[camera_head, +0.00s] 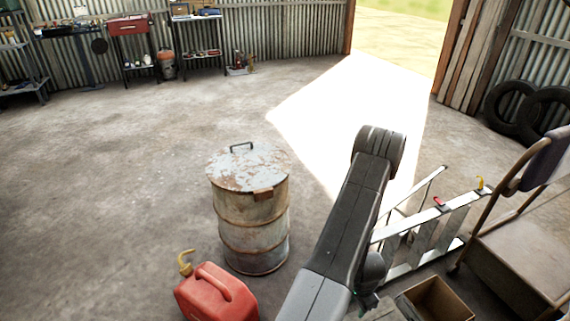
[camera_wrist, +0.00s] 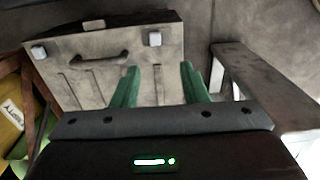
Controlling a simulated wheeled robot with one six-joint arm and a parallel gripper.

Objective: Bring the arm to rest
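My gripper (camera_wrist: 159,78) shows in the wrist view with two green fingers standing well apart. Nothing is held between them. Behind the fingers is a pale grey case (camera_wrist: 85,65) with a dark handle and two light latches. In the head view my dark arm rises from the bottom centre to a bend in front of the sunlit doorway. The far part of the arm folds back down behind it, and I cannot make out the fingers there.
A rusty drum (camera_head: 250,218) and red fuel can (camera_head: 215,293) stand left of my arm. Tyres (camera_head: 530,110) lean at the wall. The floor at left is clear.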

